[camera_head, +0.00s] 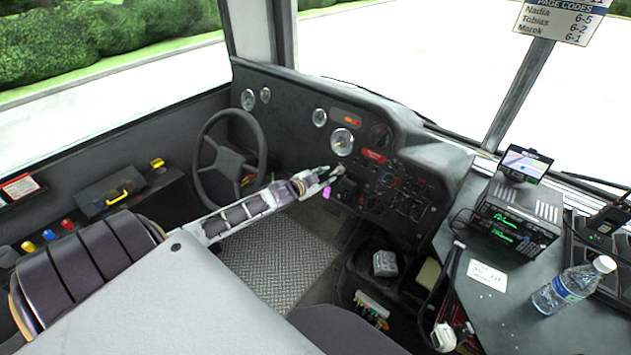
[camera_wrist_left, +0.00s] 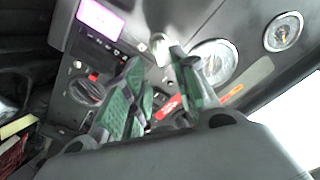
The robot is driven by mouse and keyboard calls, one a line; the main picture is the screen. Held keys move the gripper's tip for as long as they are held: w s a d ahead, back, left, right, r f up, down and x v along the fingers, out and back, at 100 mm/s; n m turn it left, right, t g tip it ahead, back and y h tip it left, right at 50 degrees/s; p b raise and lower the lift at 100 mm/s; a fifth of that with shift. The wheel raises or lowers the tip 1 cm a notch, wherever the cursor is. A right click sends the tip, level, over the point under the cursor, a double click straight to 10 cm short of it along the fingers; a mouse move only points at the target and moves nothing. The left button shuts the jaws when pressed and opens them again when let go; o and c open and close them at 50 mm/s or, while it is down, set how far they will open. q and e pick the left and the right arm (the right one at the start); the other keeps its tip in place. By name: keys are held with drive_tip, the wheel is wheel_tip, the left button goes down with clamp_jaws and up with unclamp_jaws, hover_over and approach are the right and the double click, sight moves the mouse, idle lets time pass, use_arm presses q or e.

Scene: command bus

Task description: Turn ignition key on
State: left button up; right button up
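My left gripper (camera_head: 333,172) reaches across to the dark dashboard (camera_head: 290,120), right of the steering wheel (camera_head: 232,160). In the left wrist view its two green-padded fingers (camera_wrist_left: 158,60) are apart, pointing at the panel. A small pale metallic piece (camera_wrist_left: 158,46) shows between and just beyond the fingertips; it may be the ignition key or its switch, but I cannot tell whether a finger touches it. A magenta tag (camera_head: 326,193) shows just below the gripper; a magenta piece also shows in the left wrist view (camera_wrist_left: 100,18). My right gripper is not in view.
Round gauges (camera_head: 342,142), a red label (camera_head: 374,156) and a black knob (camera_wrist_left: 88,90) surround the gripper on the panel. A radio unit (camera_head: 517,215) and a water bottle (camera_head: 572,287) stand on the counter at right. The patterned floor (camera_head: 270,262) is clear.

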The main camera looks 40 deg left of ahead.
use_arm(q)
drive_tip(key=shift+v, duration=2.5)
drive_tip(key=s+a+f+n+g+y, duration=0.1)
drive_tip(key=s+a+f+g, duration=0.15)
drive_tip(key=f, duration=0.75)
drive_tip(key=s+a+f+n+g+y, duration=0.15)
drive_tip(key=s+a+f, duration=0.25)
drive_tip(key=f, duration=0.6)
drive_tip(key=s+d+f+n+g, duration=0.1)
drive_tip(key=s+f, duration=0.4)
drive_tip(key=f, duration=0.3)
drive_tip(key=s+f+n+g, duration=0.1)
drive_tip(key=s+f, duration=0.5)
drive_tip(key=f, duration=0.1)
drive_tip(key=s+d+f+g, duration=0.2)
drive_tip(key=s+d+f, duration=0.3)
drive_tip(key=s, duration=0.5)
drive_tip(key=s+d+f+g, duration=0.2)
drive_tip(key=s+d+f, duration=0.4)
drive_tip(key=s+f, duration=0.3)
drive_tip(key=s+d+f+g, duration=0.2)
drive_tip(key=s+d+f, duration=0.3)
drive_tip(key=s, duration=0.6)
drive_tip(key=shift+d+f+g+h+p, duration=0.25)
drive_tip(key=shift+f+g+h+p, duration=0.2)
drive_tip(key=shift+f, duration=0.45)
